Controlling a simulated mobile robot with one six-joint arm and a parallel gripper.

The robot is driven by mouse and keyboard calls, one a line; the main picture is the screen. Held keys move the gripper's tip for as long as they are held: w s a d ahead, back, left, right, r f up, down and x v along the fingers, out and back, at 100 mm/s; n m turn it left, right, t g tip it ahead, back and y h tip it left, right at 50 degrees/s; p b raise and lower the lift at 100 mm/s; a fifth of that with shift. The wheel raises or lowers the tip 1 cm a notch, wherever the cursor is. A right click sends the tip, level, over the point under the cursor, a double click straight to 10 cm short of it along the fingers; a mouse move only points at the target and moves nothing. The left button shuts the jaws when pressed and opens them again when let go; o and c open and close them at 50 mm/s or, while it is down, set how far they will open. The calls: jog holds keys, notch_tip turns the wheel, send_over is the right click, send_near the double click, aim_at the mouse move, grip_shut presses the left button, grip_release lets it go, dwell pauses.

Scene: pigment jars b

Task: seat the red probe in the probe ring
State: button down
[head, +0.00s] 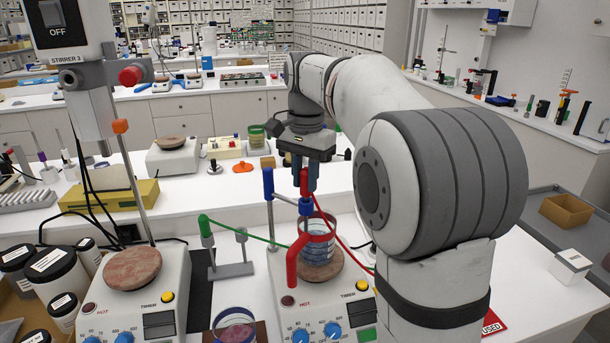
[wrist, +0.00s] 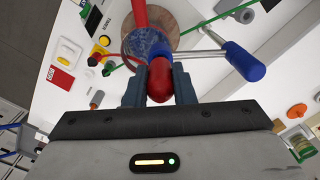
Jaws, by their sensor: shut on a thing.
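My gripper (head: 305,187) is shut on the red probe (head: 304,181), which is upright between the fingers. The probe's rounded red end (wrist: 160,80) shows between the fingertips in the wrist view. The blue probe ring (head: 305,207) is on a side arm from a blue-topped post (head: 268,184). The probe is directly above or in the ring; I cannot tell how deep it sits. In the wrist view the post's blue knob (wrist: 242,61) is right of the fingers. Below is a glass vessel (head: 319,249) with blue contents and a red handle (head: 293,262).
The vessel stands on a hotplate's round top (head: 330,270). A red cable (head: 345,240) hangs to the right.

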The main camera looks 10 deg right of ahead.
jog(key=shift+f+b, duration=0.35)
jog(key=shift+f, duration=0.25)
jog(key=c, duration=1.1)
grip_release()
jog(key=shift+c, duration=0.2)
notch_tip(320, 180, up, 8)
jog(key=shift+d+f, duration=0.1)
